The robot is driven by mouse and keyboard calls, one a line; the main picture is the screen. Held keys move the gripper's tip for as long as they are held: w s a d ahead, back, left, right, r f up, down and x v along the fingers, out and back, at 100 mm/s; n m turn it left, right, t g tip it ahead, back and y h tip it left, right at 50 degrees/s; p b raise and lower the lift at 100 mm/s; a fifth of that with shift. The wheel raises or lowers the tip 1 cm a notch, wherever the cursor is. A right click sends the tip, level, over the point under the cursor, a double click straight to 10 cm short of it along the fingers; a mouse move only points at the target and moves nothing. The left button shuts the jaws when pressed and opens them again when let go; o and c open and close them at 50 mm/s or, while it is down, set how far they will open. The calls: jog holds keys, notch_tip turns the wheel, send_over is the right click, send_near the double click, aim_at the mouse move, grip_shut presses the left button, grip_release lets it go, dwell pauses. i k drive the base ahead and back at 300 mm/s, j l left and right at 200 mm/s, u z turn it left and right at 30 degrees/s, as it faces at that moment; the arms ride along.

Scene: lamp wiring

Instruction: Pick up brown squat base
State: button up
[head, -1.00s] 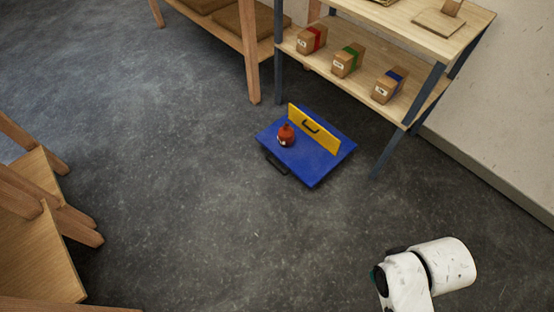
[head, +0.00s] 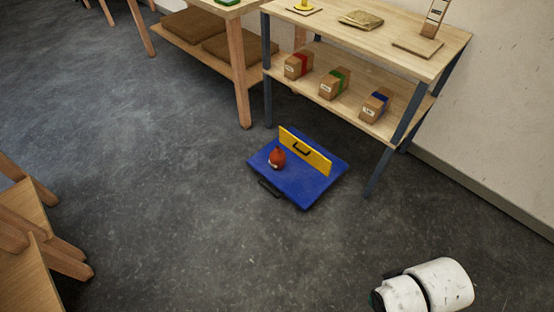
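I cannot make out a thing that is clearly the brown squat base. A small red-orange rounded object (head: 277,158) with a narrower top sits on a blue tray (head: 305,195) on the floor. On the right of the shelf's top board, a brown upright piece (head: 434,20) stands on a flat wooden plate (head: 418,48); its top is cut off by the picture edge. My white arm links show at the bottom right, but my gripper is out of view.
The tray has a yellow upright panel (head: 318,161) and dark handles. The wooden shelf (head: 365,55) behind it holds boxes with red, green and blue bands. A table with brown cushions stands left of it, wooden furniture at the left edge. The grey floor between is clear.

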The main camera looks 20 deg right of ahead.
aim_at(278, 159)
jog(key=i+l, duration=0.2)
jog(key=i, duration=0.3)
jog(key=i+l, duration=0.2)
jog(key=i, duration=0.25)
jog(key=i+l+z, duration=0.1)
jog(key=i+l, duration=0.15)
jog(key=i, duration=0.25)
jog(key=i+l, duration=0.15)
jog(key=i, duration=0.3)
jog(key=i+l, duration=0.2)
jog(key=i, duration=0.3)
